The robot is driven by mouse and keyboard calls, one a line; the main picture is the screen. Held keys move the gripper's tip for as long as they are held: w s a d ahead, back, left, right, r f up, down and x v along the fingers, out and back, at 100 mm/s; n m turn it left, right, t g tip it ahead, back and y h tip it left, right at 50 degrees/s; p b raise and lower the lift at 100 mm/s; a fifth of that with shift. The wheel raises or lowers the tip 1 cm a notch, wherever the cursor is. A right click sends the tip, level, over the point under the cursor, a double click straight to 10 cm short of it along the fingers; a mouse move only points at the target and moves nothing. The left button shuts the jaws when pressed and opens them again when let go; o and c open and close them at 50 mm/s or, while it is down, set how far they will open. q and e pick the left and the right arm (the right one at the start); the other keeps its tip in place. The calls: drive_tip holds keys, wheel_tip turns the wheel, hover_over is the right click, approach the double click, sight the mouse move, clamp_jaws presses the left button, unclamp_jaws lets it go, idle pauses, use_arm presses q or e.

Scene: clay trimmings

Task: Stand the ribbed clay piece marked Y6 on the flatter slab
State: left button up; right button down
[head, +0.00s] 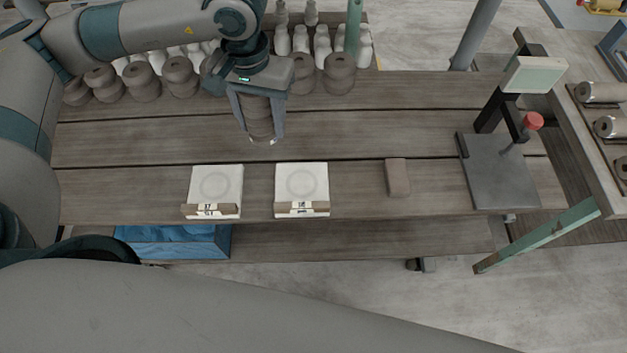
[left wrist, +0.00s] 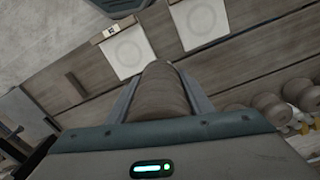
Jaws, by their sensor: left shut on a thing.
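My left gripper (head: 264,138) is shut on a brown, ribbed clay piece (head: 258,114). The piece hangs between the fingers behind the slabs; it also shows in the left wrist view (left wrist: 160,92). No Y6 mark is readable on it. Two pale square slabs, the left slab (head: 214,183) and the right slab (head: 301,180), lie near the bench's front edge, each with a faint round ring and nothing standing on it. The right slab also shows in the left wrist view (left wrist: 128,52). I cannot tell which is flatter. My right gripper is out of view.
Labelled strips lie along both slabs' front edges. A small brown block (head: 398,177) lies to their right, before a stand with a metal plate (head: 500,180) and red knob (head: 533,121). Several clay pieces (head: 143,85) and white bottles line the back. A blue crate (head: 180,246) is below.

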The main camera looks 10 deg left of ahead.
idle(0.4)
use_arm(q)
drive_tip(key=n, duration=0.1)
drive_tip(key=d+n, duration=0.1)
drive_tip(key=n, duration=0.1)
drive_tip(key=d+n, duration=0.1)
drive_tip(key=shift+s+f, duration=0.15)
drive_tip(key=shift+s, duration=0.05)
drive_tip(key=s+d+m+p, duration=0.1)
drive_tip(key=s+d+m, duration=0.2)
drive_tip(key=d+m, duration=0.5)
drive_tip(key=s+d+f+m+p, duration=0.1)
drive_tip(key=s+d+m, duration=0.2)
drive_tip(key=m, duration=2.1)
drive_tip(key=d, duration=0.5)
drive_tip(key=shift+s+d, duration=0.25)
drive_tip(key=shift+s, duration=0.15)
